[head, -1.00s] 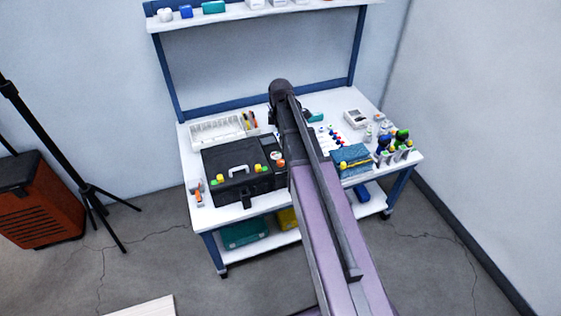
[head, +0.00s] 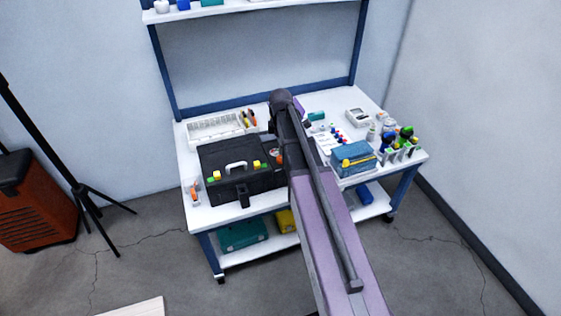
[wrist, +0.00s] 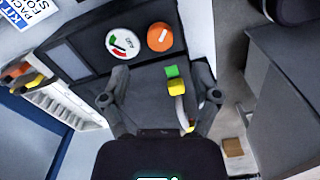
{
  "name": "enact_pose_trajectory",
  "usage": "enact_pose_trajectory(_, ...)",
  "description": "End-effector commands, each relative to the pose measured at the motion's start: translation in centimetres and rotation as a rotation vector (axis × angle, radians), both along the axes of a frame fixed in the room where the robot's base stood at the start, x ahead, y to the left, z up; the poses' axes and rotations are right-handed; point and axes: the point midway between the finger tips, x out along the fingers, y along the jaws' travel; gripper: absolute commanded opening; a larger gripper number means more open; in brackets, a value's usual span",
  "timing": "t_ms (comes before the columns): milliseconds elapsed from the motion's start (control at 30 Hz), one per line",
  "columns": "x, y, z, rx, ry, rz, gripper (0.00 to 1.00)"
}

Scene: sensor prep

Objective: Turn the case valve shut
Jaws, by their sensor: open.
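The black case (head: 240,183) stands on the workbench, with a pale handle on top. In the wrist view the case (wrist: 141,85) carries a round orange valve knob (wrist: 160,37) with a small white mark. Beside the knob is a white gauge (wrist: 122,43) with red and green bands. The knob lies beyond the fingertips; no contact shows. In the head view my arm hides the gripper.
A white compartment tray (head: 214,128) lies behind the case. A blue box (head: 354,158) and several bottles stand at the bench's right. An orange-handled tool (head: 195,190) lies at its left. A black tripod (head: 75,180) stands left of the bench.

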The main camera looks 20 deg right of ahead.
Motion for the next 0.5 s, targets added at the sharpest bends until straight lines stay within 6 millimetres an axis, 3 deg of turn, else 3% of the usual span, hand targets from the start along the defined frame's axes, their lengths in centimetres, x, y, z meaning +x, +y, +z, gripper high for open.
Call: enact_pose_trajectory(500,0.0,0.0,-4.4,0.000,0.000,0.000,0.79)
